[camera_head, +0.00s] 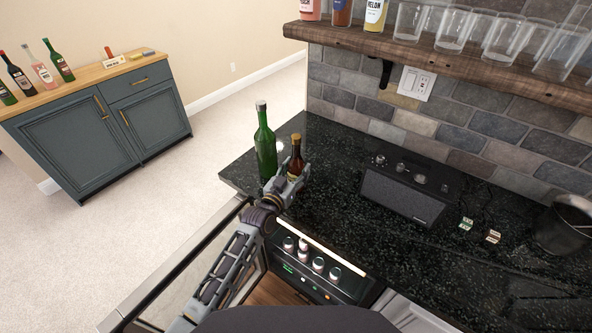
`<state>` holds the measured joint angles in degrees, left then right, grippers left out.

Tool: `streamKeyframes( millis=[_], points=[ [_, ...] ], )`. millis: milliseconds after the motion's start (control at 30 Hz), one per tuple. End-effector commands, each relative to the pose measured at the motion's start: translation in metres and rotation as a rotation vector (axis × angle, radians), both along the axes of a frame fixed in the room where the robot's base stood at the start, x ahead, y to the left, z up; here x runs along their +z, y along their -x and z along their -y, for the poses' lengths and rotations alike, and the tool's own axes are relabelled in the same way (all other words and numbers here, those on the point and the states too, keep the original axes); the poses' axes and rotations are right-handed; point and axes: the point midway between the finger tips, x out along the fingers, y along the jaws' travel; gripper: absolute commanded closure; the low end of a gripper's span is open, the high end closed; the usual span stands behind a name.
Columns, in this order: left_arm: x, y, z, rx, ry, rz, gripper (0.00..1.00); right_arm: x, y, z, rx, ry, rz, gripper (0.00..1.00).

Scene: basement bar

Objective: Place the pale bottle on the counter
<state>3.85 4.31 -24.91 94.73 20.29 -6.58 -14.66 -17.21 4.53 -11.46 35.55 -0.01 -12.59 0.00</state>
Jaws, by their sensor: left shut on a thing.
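My left gripper (290,181) is shut on a small brown bottle (295,150), upright near the counter's left end. I cannot tell if its base touches the counter. A tall green bottle (265,145) with a light cap stands upright on the black speckled counter (330,220), just left of the brown bottle. Paler bottles show elsewhere: a yellowish one (375,14) on the wall shelf and a pinkish one (40,68) on the far cabinet. Which one is the pale bottle is unclear. My right gripper is out of view.
A black speaker-like box (410,188) and a dark bucket (563,228) stand on the counter. A wooden shelf (440,50) with glasses overhangs it. The counter's middle is mostly clear.

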Motion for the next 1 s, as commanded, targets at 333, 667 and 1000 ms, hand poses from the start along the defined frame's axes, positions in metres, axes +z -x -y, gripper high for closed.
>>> streamKeyframes(
  millis=[333,667,1000],
  points=[
    [-0.0025,0.0,0.0,0.0,0.0,0.0,0.37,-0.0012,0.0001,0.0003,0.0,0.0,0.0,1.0],
    [-0.0023,0.0,0.0,0.0,0.0,0.0,0.27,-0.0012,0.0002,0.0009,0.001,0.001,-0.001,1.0],
    [-0.001,0.0048,-0.0023,0.0,0.0,-0.002,0.27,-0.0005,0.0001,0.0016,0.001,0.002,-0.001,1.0]
  ],
)
